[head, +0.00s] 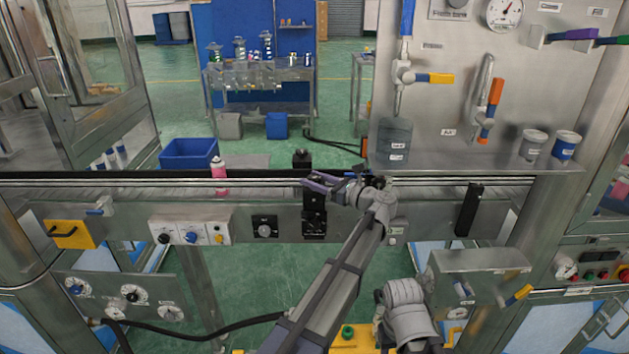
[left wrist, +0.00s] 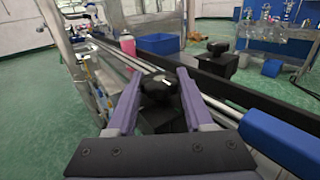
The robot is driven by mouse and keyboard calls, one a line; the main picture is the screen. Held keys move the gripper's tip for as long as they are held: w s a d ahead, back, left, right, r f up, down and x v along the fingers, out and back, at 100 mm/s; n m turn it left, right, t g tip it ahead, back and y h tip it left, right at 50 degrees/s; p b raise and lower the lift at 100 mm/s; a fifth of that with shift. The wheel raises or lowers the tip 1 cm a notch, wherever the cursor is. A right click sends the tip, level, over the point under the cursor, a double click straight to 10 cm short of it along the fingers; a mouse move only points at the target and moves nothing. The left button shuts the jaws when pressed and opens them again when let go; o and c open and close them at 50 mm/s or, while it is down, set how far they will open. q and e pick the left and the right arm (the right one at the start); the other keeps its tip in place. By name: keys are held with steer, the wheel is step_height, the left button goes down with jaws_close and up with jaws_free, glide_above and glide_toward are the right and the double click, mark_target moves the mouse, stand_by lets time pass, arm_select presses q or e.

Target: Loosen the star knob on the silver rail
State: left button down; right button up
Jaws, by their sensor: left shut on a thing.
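The star knob (left wrist: 156,90) is black and lobed, and sits on a dark block at the silver rail (left wrist: 113,58). In the left wrist view it lies between the two purple fingers of my left gripper (left wrist: 160,76), which are shut on it. In the head view my left gripper (head: 320,184) is over the black bracket (head: 314,216) on the front of the silver rail (head: 258,183); the gripper hides most of the knob there.
A second black knob on a block (head: 301,158) stands just behind the rail. A pink bottle (head: 219,174) is on the rail side to the left, near a blue bin (head: 189,153). A black upright block (head: 468,209) is on the rail to the right.

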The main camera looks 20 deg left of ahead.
stand_by(0.4)
arm_select(q)
steer(key=shift+c, duration=1.4)
jaws_free()
